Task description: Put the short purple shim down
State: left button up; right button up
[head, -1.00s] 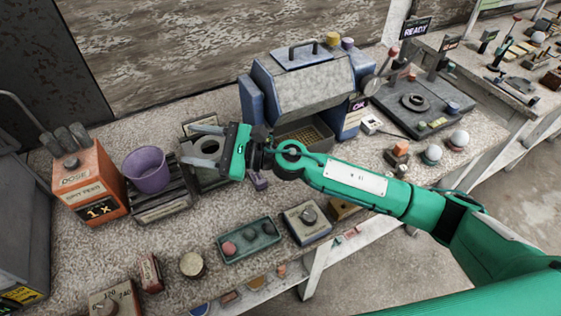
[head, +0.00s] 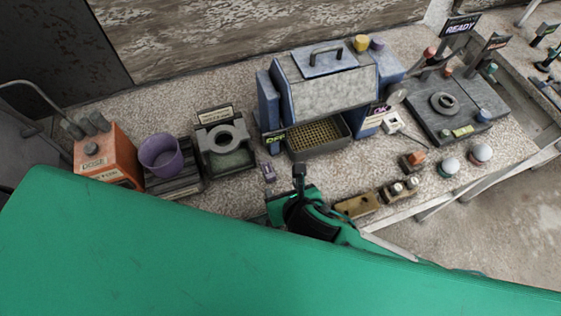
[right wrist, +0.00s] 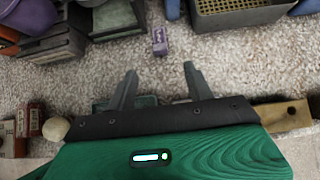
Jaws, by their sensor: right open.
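The short purple shim (head: 268,172) rests on the speckled bench top, in front of the blue machine's left side. It also shows in the right wrist view (right wrist: 160,41), clear of both fingers and a little beyond their tips. My right gripper (right wrist: 160,68) is open, with nothing between its two grey fingers. In the head view its green body is low in the middle, just right of and nearer than the shim; its fingertips are hidden there. My left gripper is not in view.
A grey ring fixture (head: 224,145) stands left of the shim, with a purple cup (head: 161,156) and an orange box (head: 106,156) farther left. The blue machine's mesh tray (head: 318,137) is at right. A brass block (head: 356,205) lies near the front edge.

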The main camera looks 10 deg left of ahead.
jog(key=p, duration=0.1)
send_near(272, 178)
jog(key=w, duration=0.1)
jog(key=w+a+f, duration=0.1)
jog(key=shift+w+a+f, duration=0.25)
jog(key=shift+a, duration=0.1)
jog(key=shift+s+f+p+x, duration=0.15)
jog(key=shift+p+x, duration=0.1)
jog(key=shift+x, duration=0.5)
jog(key=shift+s+f+p+x, duration=0.1)
jog(key=shift+p+x, duration=0.15)
jog(key=shift+x, duration=0.5)
jog(key=shift+s+f+p+x, duration=0.15)
jog(key=shift+p+x, duration=0.1)
jog(key=shift+x, duration=0.5)
jog(key=shift+w+f, duration=0.35)
jog(key=shift+f, duration=0.05)
jog(key=c, duration=1.1)
jog(key=shift+r, duration=0.15)
